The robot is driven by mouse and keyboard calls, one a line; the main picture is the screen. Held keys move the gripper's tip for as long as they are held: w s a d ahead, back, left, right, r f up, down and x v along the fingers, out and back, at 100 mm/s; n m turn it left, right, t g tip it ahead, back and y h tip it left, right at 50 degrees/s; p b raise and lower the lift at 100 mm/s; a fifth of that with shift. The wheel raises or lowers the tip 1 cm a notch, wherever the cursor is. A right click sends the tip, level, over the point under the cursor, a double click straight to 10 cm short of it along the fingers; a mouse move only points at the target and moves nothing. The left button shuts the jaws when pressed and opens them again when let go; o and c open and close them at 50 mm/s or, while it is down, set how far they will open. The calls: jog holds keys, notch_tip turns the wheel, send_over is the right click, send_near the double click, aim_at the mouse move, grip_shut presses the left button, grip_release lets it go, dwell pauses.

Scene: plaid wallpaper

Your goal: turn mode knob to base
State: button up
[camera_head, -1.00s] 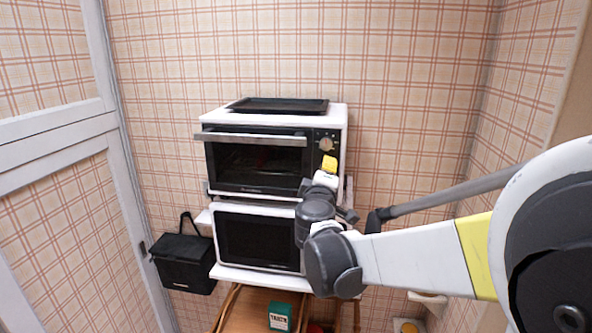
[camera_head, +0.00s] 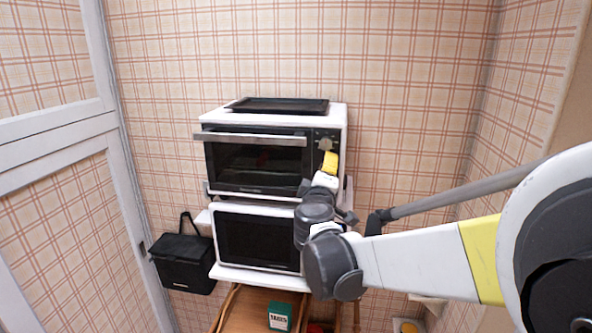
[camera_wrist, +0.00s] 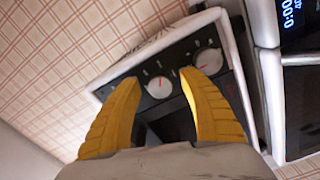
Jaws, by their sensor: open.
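The toaster oven's dark control panel (camera_wrist: 140,72) fills the middle of the wrist view, with two round silvery knobs on it. One knob (camera_wrist: 159,88) lies in the gap between my yellow fingertips. The other knob (camera_wrist: 208,61) is just right of the right fingertip. I cannot read the knob labels, so which one is the mode knob is unclear. My gripper (camera_wrist: 160,78) is open; contact with a knob cannot be told. In the head view my gripper (camera_head: 330,158) is in front of the panel, just below a visible knob (camera_head: 325,144), hiding the lower panel.
The white toaster oven (camera_head: 338,117) carries a black tray (camera_head: 280,105) on top and has a long door handle (camera_head: 250,138). A microwave (camera_head: 258,240) stands below it. A black bag (camera_head: 183,262) hangs at left. A green box (camera_head: 280,316) sits lower down.

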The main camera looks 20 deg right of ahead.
jog(key=v, duration=1.1)
jog(key=shift+s, duration=0.2)
jog(key=shift+a, duration=0.15)
jog(key=s+f+m+g+y+b, duration=0.25)
jog(key=s+f+b, duration=0.2)
jog(key=f, duration=0.45)
jog(key=s+f+m+g+y+b, duration=0.1)
jog(key=s+f+m+g+b, duration=0.2)
jog(key=s+f, duration=0.35)
jog(key=s+a+f+m+g+y+b, duration=0.2)
jog(key=s+a+f+y+b, duration=0.2)
jog(key=a+f, duration=0.8)
jog(key=s+f+y, duration=0.1)
jog(key=s+y, duration=0.1)
jog(key=shift+s+b, duration=0.3)
jog(key=shift+s, duration=0.05)
jog(key=shift+f+y, duration=0.2)
jog(key=shift+y, duration=0.05)
